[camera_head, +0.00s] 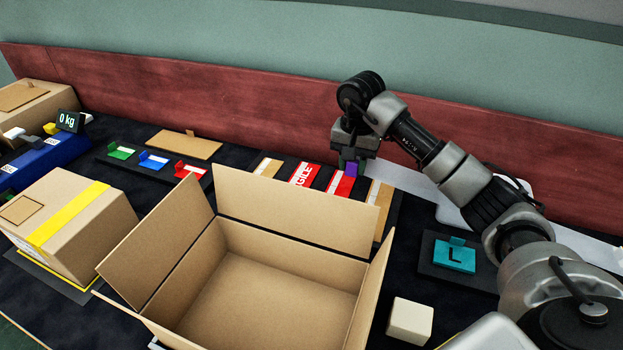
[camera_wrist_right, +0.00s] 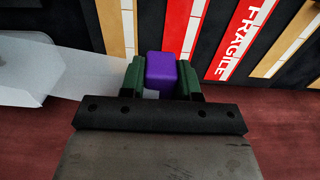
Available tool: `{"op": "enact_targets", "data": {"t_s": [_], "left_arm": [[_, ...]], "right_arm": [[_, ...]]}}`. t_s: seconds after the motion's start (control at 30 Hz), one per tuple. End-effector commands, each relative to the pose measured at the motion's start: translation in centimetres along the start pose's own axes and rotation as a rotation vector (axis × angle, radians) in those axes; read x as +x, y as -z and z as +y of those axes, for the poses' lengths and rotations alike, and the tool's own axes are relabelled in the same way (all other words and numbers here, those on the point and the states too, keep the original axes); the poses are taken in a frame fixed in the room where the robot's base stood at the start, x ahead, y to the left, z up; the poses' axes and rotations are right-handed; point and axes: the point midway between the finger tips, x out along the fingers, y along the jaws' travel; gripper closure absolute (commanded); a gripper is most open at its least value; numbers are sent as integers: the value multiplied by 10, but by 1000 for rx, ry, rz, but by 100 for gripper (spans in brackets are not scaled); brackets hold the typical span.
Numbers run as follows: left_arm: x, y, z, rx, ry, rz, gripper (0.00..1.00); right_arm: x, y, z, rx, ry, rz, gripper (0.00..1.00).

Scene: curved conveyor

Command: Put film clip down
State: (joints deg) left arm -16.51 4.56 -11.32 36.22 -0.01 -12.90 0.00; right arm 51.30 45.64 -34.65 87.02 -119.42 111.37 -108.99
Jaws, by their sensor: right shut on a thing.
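The film clip shows as a small purple block (camera_head: 352,169) at the back, right of the centre of the table. My right gripper (camera_head: 350,165) is shut on it and points down beside the striped strips. In the right wrist view the purple block (camera_wrist_right: 161,70) sits between the two dark green fingertips of my right gripper (camera_wrist_right: 162,78). A pale, film-like sheet (camera_wrist_right: 85,90) runs up to the left finger there. Whether the clip touches the sheet or the surface below is hard to tell. My left gripper is not in view.
An open, empty cardboard box (camera_head: 290,225) stands in front of the gripper. Red FRAGILE strips (camera_head: 305,174) and tan strips lie beside the clip. A teal L block (camera_head: 455,254), a cream cube (camera_head: 410,320) and a yellow-taped box (camera_head: 70,222) stand around. A red-brown wall (camera_head: 230,100) closes the back.

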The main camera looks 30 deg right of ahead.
Motion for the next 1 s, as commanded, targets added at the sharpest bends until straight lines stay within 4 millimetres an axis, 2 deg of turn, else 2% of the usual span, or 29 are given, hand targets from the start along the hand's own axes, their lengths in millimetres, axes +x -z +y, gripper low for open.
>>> {"op": "enact_targets", "data": {"t_s": [0.03, 0.17, 0.27, 0.4, 0.5, 0.6, 0.8, 1.0], "left_arm": [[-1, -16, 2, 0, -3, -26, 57], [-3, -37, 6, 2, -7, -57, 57], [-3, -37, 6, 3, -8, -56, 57], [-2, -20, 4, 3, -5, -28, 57], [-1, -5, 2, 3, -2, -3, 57], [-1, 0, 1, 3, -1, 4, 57], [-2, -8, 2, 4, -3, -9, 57], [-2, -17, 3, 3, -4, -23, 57]], "right_arm": [[7, -1, -14, -2, 3, -6, 92], [25, 2, -45, -1, 2, -6, 92], [38, 5, -64, 0, 1, -5, 92], [49, 8, -83, 1, 1, -3, 92], [53, 8, -88, 0, 0, -1, 92], [65, 8, -89, 0, -1, -4, 92], [90, 8, -88, 0, -1, -2, 92], [93, 9, -88, -1, 0, 0, 92]]}}
